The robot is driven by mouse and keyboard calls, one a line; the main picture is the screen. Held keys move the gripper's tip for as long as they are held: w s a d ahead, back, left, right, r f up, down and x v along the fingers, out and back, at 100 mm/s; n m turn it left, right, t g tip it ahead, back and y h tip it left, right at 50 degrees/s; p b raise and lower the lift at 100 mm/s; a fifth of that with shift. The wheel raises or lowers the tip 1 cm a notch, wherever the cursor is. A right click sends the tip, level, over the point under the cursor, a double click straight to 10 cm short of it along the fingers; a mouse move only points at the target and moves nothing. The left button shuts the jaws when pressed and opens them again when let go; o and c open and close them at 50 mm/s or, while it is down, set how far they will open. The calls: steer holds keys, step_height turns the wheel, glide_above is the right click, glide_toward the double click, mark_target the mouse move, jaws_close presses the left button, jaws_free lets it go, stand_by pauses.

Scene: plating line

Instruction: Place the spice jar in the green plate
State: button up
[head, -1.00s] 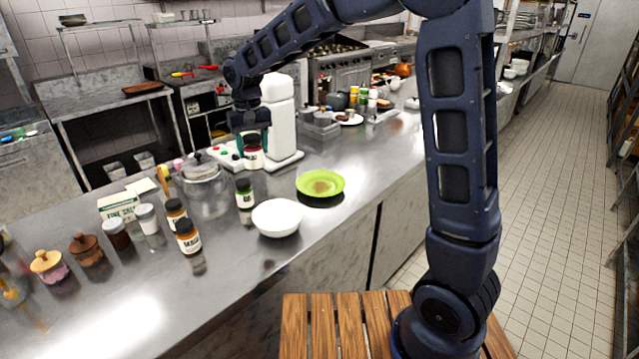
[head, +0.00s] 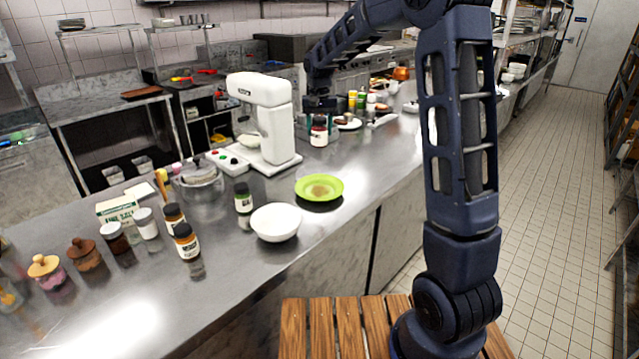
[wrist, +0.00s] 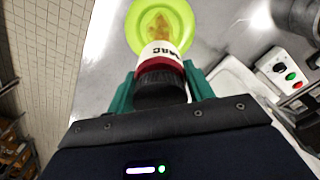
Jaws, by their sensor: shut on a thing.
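My gripper (head: 320,118) is shut on a spice jar (head: 319,136) with a dark cap and a white and red label. It holds the jar upright above the counter, behind the green plate and right of the white mixer. In the wrist view, the jar (wrist: 162,72) sits between the teal fingers (wrist: 160,88). The green plate (head: 301,190) lies on the counter with a brownish patch in its middle. The plate also shows in the wrist view (wrist: 140,18), beyond the jar and partly hidden by it.
A white bowl (head: 276,224) stands in front of the plate, near the counter's edge. The white mixer (head: 268,125) stands behind it to the left. Counter (head: 350,160) right of the plate is clear.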

step_height(320, 180, down, 19)
stand_by(0.6)
steer(key=o, duration=1.1)
steer(key=shift+f, duration=0.1)
steer(key=shift+o, duration=0.2)
